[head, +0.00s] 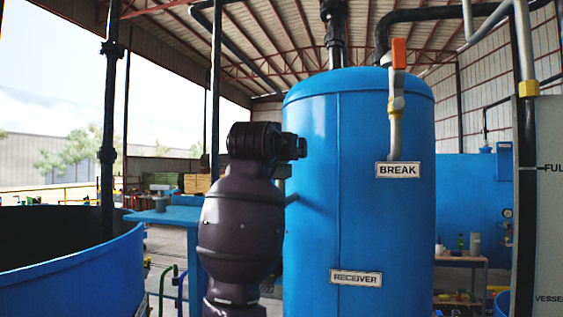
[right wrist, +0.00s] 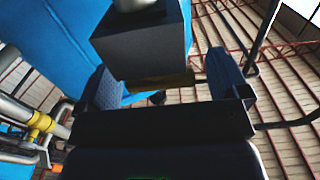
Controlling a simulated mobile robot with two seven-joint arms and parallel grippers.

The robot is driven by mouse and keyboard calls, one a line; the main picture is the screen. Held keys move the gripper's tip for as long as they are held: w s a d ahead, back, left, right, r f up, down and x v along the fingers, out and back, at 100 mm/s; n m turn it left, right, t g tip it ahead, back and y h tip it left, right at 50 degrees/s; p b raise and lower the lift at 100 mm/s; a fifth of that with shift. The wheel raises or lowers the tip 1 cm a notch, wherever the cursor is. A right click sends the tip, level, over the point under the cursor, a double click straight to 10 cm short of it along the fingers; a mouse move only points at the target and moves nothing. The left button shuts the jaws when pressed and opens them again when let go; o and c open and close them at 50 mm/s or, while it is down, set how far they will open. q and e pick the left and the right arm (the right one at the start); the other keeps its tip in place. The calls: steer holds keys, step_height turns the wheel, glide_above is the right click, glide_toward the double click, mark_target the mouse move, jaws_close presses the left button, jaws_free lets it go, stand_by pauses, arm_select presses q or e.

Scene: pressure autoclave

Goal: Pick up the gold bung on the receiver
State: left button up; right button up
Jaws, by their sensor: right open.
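The receiver (head: 335,205) is a tall blue tank, upright in the head view with a RECEIVER label (head: 356,277) low on its front. My dark arm stands in front of its left side. In the right wrist view, my right gripper (right wrist: 163,82) is open, with a finger on each side of a dark grey block (right wrist: 145,45). A gold strip (right wrist: 160,85) shows below the block, between the fingers; it may be the gold bung, mostly hidden. I cannot tell whether the fingers touch it. The blue tank (right wrist: 45,45) fills the upper left there. My left gripper is not in view.
An orange-handled valve (head: 398,55) and a BREAK label (head: 398,170) are on the tank's upper right. A blue open vat (head: 75,270) stands at left, a blue table (head: 165,216) behind my arm. A grey vessel panel (head: 540,200) stands at right.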

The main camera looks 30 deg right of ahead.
steer(key=shift+s+a+r, duration=0.1)
steer(key=shift+s+a, duration=0.05)
steer(key=c, duration=1)
